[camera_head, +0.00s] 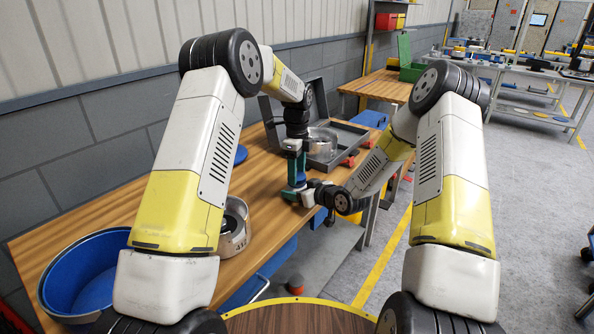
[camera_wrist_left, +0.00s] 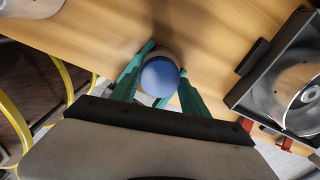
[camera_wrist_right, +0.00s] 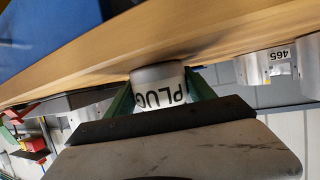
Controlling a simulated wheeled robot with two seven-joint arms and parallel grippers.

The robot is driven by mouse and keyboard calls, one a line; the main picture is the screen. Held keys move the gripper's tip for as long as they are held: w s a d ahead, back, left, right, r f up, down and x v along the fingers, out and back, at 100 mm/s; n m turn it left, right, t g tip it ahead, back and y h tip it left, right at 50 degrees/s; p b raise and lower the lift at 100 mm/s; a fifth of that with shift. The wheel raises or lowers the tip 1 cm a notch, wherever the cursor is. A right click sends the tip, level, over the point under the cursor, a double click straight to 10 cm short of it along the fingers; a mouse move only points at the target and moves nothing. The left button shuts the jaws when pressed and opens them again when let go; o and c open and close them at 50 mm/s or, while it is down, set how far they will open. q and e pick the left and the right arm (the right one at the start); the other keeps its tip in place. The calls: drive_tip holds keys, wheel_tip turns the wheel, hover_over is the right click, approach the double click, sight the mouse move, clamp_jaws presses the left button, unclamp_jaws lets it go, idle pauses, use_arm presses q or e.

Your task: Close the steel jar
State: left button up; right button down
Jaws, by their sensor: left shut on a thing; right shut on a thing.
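The steel jar (camera_wrist_right: 158,86), a small pale grey can marked "PLUG", stands on the wooden workbench between the teal fingers of my right gripper (camera_wrist_right: 160,98), which is shut on it. In the left wrist view a round blue lid (camera_wrist_left: 160,77) is between the teal fingers of my left gripper (camera_wrist_left: 160,88), which is shut on it. In the head view my left gripper (camera_head: 294,184) points down from above and my right gripper (camera_head: 312,193) comes in low from the side; they meet at the jar, mostly hidden there. I cannot tell whether the lid is seated.
An open grey case (camera_head: 345,133) holding a steel ring part (camera_head: 321,145) lies just behind the grippers. A steel pot (camera_head: 234,236) and a large blue tub (camera_head: 62,285) stand nearer on the bench (camera_head: 185,212). The bench's right edge is close to the jar.

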use_arm(q)
drive_tip(key=shift+f, duration=0.2)
drive_tip(key=m, duration=0.4)
drive_tip(key=shift+m, duration=0.4)
drive_tip(key=m, duration=1.4)
drive_tip(key=shift+m, duration=0.4)
drive_tip(key=o, duration=1.3)
drive_tip(key=shift+c, duration=0.2)
